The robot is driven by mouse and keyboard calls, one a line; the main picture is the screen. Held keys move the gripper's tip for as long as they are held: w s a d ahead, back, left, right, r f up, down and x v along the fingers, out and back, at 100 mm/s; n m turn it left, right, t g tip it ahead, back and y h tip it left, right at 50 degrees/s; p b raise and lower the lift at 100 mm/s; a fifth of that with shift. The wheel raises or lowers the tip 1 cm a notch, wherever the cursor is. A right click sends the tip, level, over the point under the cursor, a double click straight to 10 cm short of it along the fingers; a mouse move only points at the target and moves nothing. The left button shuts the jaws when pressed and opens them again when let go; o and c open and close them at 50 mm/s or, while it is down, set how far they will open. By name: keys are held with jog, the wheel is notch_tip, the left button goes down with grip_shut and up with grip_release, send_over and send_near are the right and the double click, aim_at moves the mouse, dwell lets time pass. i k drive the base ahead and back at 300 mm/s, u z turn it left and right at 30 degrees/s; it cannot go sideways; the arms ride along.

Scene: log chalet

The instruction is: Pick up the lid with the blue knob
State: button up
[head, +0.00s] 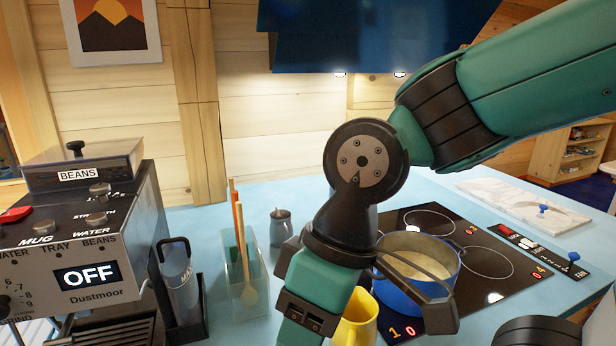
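A small blue knob (543,208) shows on the pale slab at the right. The lid under it is hard to make out, seemingly clear or pale. My arm comes in from the upper right and bends down in front of the hob, well left of the knob. The fingertips cannot be made out clearly, and I see nothing held.
A blue pot (460,262) with pale contents stands on the black hob (494,300), beside a yellow jug (358,318). A white slab (500,192) lies behind right. Another blue knob (574,256) is near the hob controls. A coffee machine (80,240) and utensil holder (238,282) stand left.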

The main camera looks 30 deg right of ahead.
aim_at(539, 214)
jog(key=z, duration=2.15)
